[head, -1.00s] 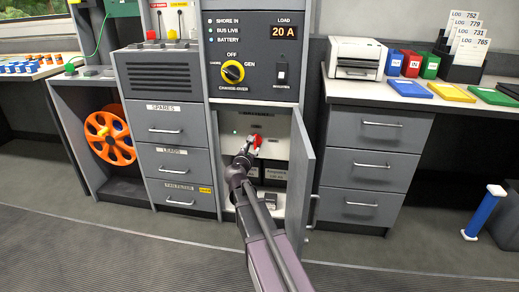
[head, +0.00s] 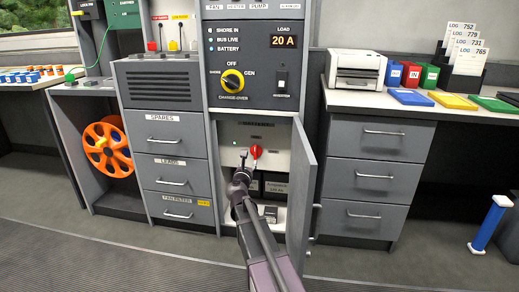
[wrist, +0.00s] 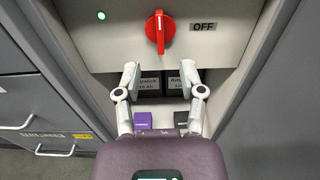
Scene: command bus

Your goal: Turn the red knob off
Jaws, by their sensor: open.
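The red knob (head: 256,151) is on a light panel inside the open cabinet below the change-over panel. In the wrist view the red knob (wrist: 160,32) has its grip upright, and an OFF label (wrist: 203,26) sits to its right. A green light (wrist: 101,15) shows on the panel at the left. My gripper (wrist: 165,75) is open and empty, its fingers spread below the knob and apart from it. In the head view my gripper (head: 246,160) is at the cabinet opening, just left of and below the knob.
The grey cabinet door (head: 301,190) stands open to the right of my arm. Drawers (head: 174,160) close off the left side. Dark battery boxes (head: 275,188) sit under the panel. A blue cylinder (head: 490,224) stands on the floor at the right.

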